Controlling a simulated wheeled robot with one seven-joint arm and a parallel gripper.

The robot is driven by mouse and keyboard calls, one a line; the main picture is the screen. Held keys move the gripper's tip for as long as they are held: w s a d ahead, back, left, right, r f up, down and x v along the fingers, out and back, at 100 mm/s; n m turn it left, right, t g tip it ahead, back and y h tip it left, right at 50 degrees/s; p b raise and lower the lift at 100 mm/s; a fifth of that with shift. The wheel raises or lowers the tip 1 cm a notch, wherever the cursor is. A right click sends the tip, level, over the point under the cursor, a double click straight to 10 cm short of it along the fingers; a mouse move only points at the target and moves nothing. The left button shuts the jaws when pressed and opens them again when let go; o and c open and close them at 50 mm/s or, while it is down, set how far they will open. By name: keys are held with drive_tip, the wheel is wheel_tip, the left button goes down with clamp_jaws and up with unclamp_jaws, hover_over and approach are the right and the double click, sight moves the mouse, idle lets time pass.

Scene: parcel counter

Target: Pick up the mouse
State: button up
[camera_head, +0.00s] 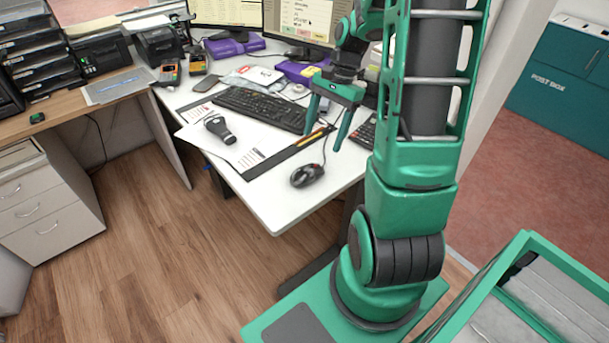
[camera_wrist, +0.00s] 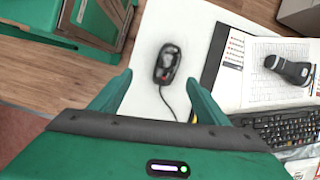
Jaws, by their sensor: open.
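The mouse (camera_head: 307,175) is black with a cable. It lies on the white counter (camera_head: 283,206) near the front edge. My gripper (camera_head: 322,141) is open and empty above the counter, up and to the right of the mouse in the head view. In the wrist view the mouse (camera_wrist: 167,65) shows ahead of the gap between the fingertips of my gripper (camera_wrist: 156,84), with its cable running back between the fingers. The fingers do not touch the mouse.
A black keyboard (camera_head: 262,108), a handheld scanner (camera_head: 219,129) on a paper sheet, and a dark ruler-like strip (camera_head: 290,151) lie left of or behind the mouse. Monitors (camera_head: 300,22) stand at the back. The counter around the mouse is mostly clear.

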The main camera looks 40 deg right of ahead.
sight(309, 168)
drive_tip(key=shift+m+y, duration=0.5)
drive_tip(key=shift+m, duration=0.4)
drive_tip(key=f, duration=0.2)
drive_tip(key=w+f, duration=0.1)
drive_tip(key=f, duration=0.2)
drive_tip(key=w+a+f, duration=0.1)
drive_tip(key=f, duration=0.2)
drive_tip(key=shift+w+a, duration=0.1)
drive_tip(key=shift+w, duration=0.1)
drive_tip(key=shift+s+x, duration=0.15)
drive_tip(key=shift+x, duration=1.2)
drive_tip(key=shift+s+x, duration=0.1)
drive_tip(key=shift+x, duration=1.25)
drive_tip(key=shift+r, duration=0.1)
drive_tip(key=c, duration=1.1)
